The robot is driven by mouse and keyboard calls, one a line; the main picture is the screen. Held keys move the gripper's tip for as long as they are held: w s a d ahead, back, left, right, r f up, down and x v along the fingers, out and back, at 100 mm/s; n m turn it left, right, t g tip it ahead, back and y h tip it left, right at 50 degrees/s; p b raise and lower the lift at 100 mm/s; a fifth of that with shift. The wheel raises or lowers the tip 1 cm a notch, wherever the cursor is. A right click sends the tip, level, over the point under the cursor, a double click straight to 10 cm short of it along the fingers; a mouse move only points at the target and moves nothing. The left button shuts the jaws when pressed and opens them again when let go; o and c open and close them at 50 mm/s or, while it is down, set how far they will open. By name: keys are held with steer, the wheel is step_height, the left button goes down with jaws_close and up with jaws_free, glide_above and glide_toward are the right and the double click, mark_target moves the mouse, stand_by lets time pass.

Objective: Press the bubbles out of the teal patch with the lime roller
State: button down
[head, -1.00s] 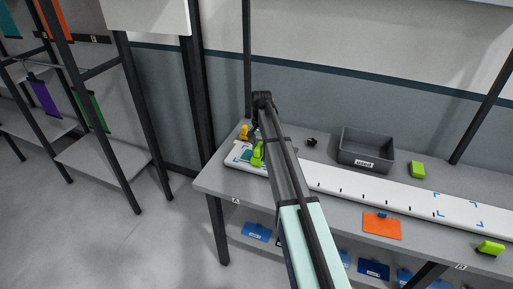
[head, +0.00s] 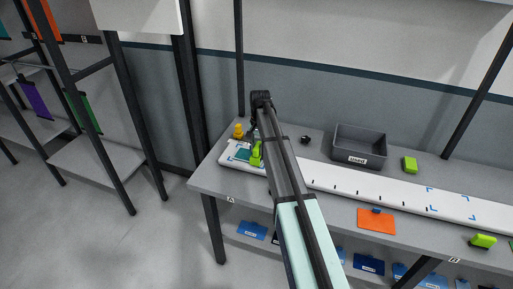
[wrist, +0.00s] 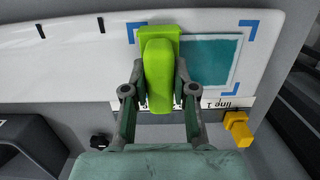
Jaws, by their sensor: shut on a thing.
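The lime roller (wrist: 159,72) is held between the two fingers of my gripper (wrist: 158,92) in the wrist view. It also shows in the head view (head: 256,153), partly hidden by my arm. The teal patch (wrist: 210,62) lies on the white panel inside blue corner marks, and in the head view (head: 242,155) it is at the panel's left end. In the wrist view the roller's head covers the patch's left edge. I cannot tell whether it touches the patch. I cannot make out single bubbles; the patch surface looks slightly mottled.
A yellow object (wrist: 238,128) stands beside the panel near the patch. A grey bin labelled "used" (head: 360,147) and a small black object (head: 304,139) are behind the panel. Other lime objects (head: 410,164) (head: 483,241) and an orange sheet (head: 377,220) lie to the right.

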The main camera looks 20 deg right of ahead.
steer(key=shift+s+d, duration=0.65)
steer(key=shift+d, duration=0.2)
step_height(320, 180, up, 7)
steer(key=p, duration=0.4)
stand_by(0.4)
stand_by(0.4)
